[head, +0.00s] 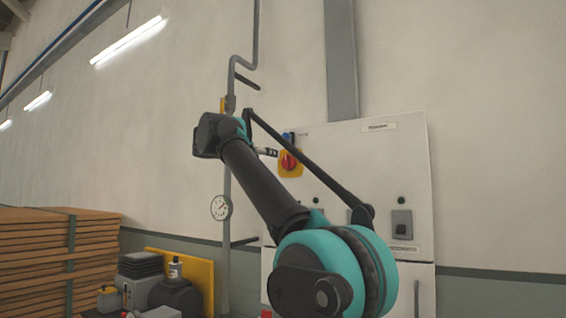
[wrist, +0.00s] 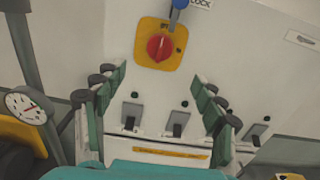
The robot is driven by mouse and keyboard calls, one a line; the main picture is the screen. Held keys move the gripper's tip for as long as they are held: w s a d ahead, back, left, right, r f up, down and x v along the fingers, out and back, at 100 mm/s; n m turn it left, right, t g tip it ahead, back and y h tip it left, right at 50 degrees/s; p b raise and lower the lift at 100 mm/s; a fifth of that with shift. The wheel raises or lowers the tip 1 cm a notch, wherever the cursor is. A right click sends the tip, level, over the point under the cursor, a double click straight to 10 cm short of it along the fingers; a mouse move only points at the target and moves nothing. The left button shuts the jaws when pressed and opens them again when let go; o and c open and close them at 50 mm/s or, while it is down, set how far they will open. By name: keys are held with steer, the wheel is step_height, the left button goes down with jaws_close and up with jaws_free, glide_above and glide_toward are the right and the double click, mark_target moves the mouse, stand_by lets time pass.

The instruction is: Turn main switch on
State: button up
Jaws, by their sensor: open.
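The main switch is a red rotary knob on a yellow plate (head: 290,163) on the upper left of a white cabinet (head: 378,158). It also shows in the wrist view, where the red knob (wrist: 160,48) is near the top centre. A blue padlock-like piece (wrist: 180,4) with a grey shank is just above the plate, beside a label ending in "OCK". My gripper (wrist: 158,82) is open and empty, its two fingers spread below the knob in the picture. In the head view my gripper (head: 266,151) is just left of the switch; contact is not clear there.
Several grey lever switches (wrist: 178,122) sit lower on the cabinet; one shows in the head view (head: 402,222). A grey pipe with a gauge (head: 221,207) runs left of the cabinet. Stacked boards (head: 40,250) and a compressor-like machine (head: 150,285) stand at lower left.

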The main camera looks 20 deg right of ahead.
steer(key=x, duration=1.5)
steer(key=c, duration=1.1)
steer(key=shift+c, duration=0.2)
